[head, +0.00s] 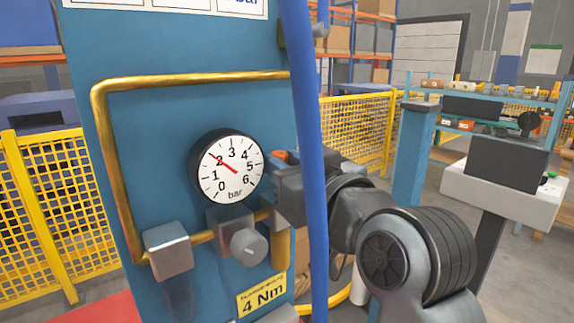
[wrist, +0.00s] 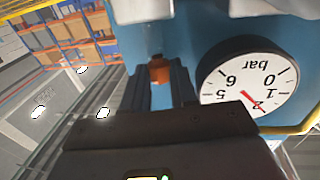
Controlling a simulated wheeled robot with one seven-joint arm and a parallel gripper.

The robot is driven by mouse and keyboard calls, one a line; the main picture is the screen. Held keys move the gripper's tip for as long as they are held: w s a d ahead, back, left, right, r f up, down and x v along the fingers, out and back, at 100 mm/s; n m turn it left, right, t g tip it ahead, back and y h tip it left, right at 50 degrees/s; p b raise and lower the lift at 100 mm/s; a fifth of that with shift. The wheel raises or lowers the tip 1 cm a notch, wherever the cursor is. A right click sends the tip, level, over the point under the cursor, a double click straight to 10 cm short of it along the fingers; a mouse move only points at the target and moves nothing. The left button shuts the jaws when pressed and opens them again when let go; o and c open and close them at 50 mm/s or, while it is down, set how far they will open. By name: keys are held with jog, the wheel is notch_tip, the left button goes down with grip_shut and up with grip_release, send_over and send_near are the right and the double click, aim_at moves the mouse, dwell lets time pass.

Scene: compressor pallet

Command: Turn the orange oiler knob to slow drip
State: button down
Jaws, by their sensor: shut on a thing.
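The orange oiler knob (head: 279,156) shows as a small patch just right of the pressure gauge in the head view, mostly hidden by my gripper. In the wrist view the orange knob (wrist: 159,71) sits between the two dark fingers of my gripper (wrist: 159,82), which is shut on it. In the head view my gripper (head: 287,182) reaches in from the right, partly behind a blue hose. Any drip marks on the oiler are not readable.
The round gauge (head: 228,166) points near 2 bar, close beside my gripper. A blue hose (head: 308,150) hangs vertically in front of my arm. A grey knob (head: 246,246), a brass pipe (head: 107,160) and a yellow 4 Nm label (head: 262,297) are on the blue panel (head: 165,120).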

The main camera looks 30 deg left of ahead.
jog(key=shift+w+f+b, duration=0.1)
jog(key=shift+f+b, duration=0.05)
jog(key=shift+b, duration=0.2)
jog(key=n+g+b, duration=0.3)
jog(key=g, duration=0.1)
jog(key=w+n+g+y+b, duration=0.1)
jog(key=n+g+b, duration=0.2)
jog(key=g+b, duration=0.1)
jog(key=w+n+g+y+b, duration=0.1)
jog(key=n+g+b, duration=0.1)
jog(key=g+b, duration=0.2)
jog(key=shift+d+n+g, duration=0.15)
jog(key=shift+n+g, duration=0.25)
jog(key=shift+g, duration=0.2)
jog(key=shift+w+n+g+h+b, duration=0.2)
jog(key=shift+n+g+h+b, duration=0.35)
jog(key=shift+n+g, duration=1.25)
jog(key=shift+g+h, duration=0.25)
jog(key=shift+g, duration=0.15)
jog(key=c, duration=1.2)
grip_release()
